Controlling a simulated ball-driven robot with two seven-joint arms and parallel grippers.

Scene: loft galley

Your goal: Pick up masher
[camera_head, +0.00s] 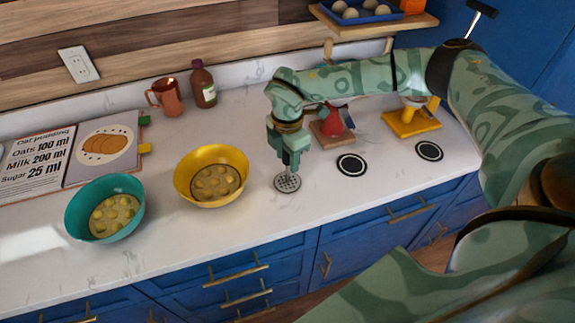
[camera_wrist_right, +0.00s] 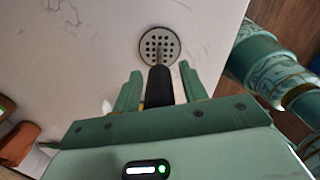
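The masher (camera_head: 287,183) has a round perforated metal plate, which is at the counter near its front edge, right of the yellow bowl. In the right wrist view its plate (camera_wrist_right: 159,46) and black handle show, with the handle pointing toward my gripper. My right gripper (camera_head: 290,157) is above the plate, pointing down. In the wrist view the right gripper's fingers (camera_wrist_right: 161,80) stand on both sides of the handle. A gap shows on the right side, so they look open around it. The handle's upper end is hidden by the gripper body. My left gripper is not in view.
A yellow bowl (camera_head: 181,190) and a teal bowl (camera_head: 76,218) with yellowish pieces stand left on the white counter (camera_head: 235,235). A copper mug (camera_head: 167,97) and brown bottle (camera_head: 203,86) stand behind. Round black pads (camera_head: 351,165) and a yellow stand (camera_head: 411,124) are right.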

